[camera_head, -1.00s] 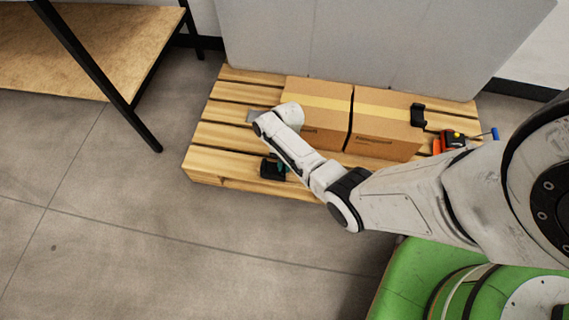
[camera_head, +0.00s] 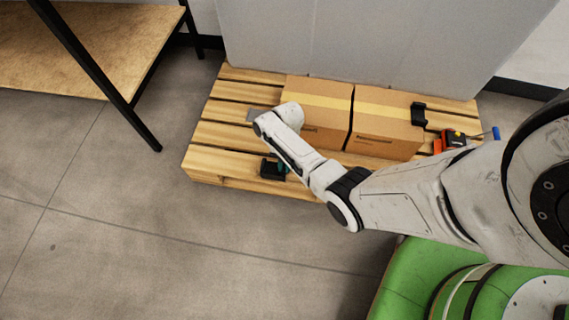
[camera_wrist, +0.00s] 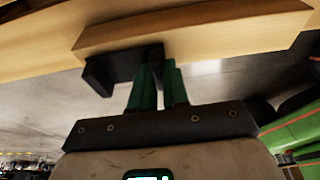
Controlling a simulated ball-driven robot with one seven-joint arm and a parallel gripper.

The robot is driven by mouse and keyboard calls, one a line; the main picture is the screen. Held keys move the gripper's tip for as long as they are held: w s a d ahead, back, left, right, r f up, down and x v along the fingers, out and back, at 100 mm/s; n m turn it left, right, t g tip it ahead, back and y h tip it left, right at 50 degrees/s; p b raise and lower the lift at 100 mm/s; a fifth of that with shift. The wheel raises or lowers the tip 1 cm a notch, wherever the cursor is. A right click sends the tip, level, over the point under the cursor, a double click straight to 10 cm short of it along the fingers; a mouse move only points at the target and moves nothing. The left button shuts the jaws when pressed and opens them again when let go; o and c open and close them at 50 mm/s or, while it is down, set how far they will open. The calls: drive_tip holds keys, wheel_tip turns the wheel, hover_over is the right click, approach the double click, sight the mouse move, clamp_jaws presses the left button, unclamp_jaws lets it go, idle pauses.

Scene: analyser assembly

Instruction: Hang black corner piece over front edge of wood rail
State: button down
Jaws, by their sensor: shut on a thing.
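The black corner piece (camera_head: 270,168) is at the front edge of the wood pallet, on the front wood rail (camera_head: 222,168), in the head view. In the wrist view the black corner piece (camera_wrist: 112,68) lies against the light wood rail (camera_wrist: 200,28). My gripper (camera_wrist: 160,72) has green fingers and is shut on the corner piece. In the head view my arm hides most of my gripper. I cannot tell how fully the piece sits over the edge.
Two cardboard boxes (camera_head: 388,136) stand on the pallet behind my arm. Another black corner piece (camera_head: 418,114) sits on the right box. An orange and black tool (camera_head: 452,141) lies at the pallet's right. Floor in front is clear. A shelf (camera_head: 90,45) stands at left.

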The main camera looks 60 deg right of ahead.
drive_tip(key=c, duration=1.1)
unclamp_jaws()
drive_tip(key=shift+o, duration=0.2)
drive_tip(key=shift+r, duration=0.15)
wheel_tip(320, 180, up, 7)
drive_tip(key=p, duration=0.7)
drive_tip(key=shift+a, duration=0.1)
